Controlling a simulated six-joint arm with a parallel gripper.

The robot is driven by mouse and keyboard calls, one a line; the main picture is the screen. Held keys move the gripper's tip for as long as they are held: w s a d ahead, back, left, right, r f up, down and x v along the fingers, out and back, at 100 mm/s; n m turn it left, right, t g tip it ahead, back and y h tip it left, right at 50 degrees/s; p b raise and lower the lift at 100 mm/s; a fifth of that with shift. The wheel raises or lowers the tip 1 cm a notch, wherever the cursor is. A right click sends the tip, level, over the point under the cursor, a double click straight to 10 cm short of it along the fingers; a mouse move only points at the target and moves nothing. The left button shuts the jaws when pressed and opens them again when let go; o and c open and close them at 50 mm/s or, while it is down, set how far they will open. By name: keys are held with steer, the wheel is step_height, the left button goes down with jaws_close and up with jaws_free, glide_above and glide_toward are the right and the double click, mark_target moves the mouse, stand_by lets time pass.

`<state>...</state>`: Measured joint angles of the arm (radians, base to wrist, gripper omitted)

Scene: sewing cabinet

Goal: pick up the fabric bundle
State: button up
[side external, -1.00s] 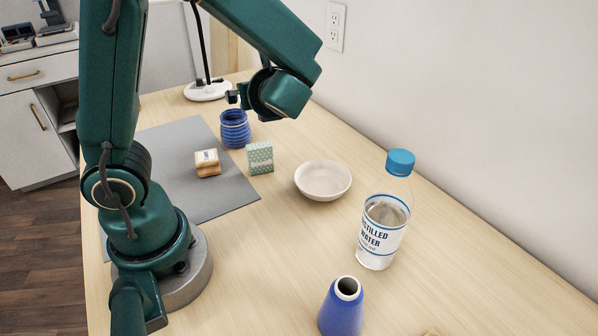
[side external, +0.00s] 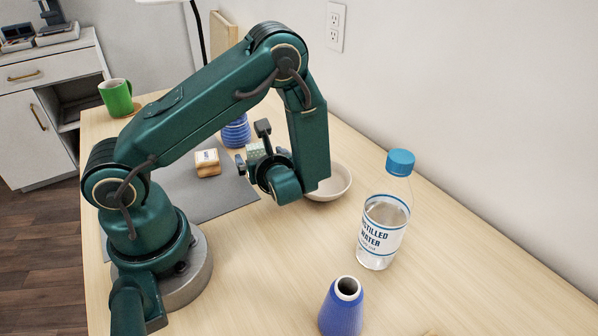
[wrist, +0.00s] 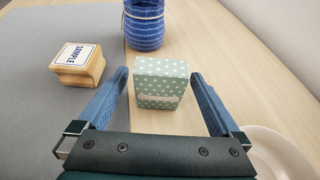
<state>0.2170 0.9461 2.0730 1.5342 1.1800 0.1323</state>
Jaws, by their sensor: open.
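The fabric bundle (wrist: 162,84) is a pale green block with white dots and a light band. It stands at the edge of the grey mat. In the wrist view it lies between and just ahead of the two fingers of my gripper (wrist: 160,86), which is open and empty. In the side external view my gripper (side external: 247,168) is low over the table, and the bundle (side external: 256,151) is mostly hidden behind it. I cannot tell whether the fingers touch it.
A wooden sample stamp (wrist: 78,64) sits on the grey mat (wrist: 30,120) to the left. A blue ribbed pot (wrist: 144,24) stands behind the bundle. A white bowl (wrist: 275,150) is close on the right. A water bottle (side external: 385,215) and blue vase (side external: 342,308) stand farther off.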

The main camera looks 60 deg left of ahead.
mark_target(258, 152)
steer(key=shift+x, duration=1.7)
steer(key=c, duration=1.3)
steer(key=shift+r, duration=0.1)
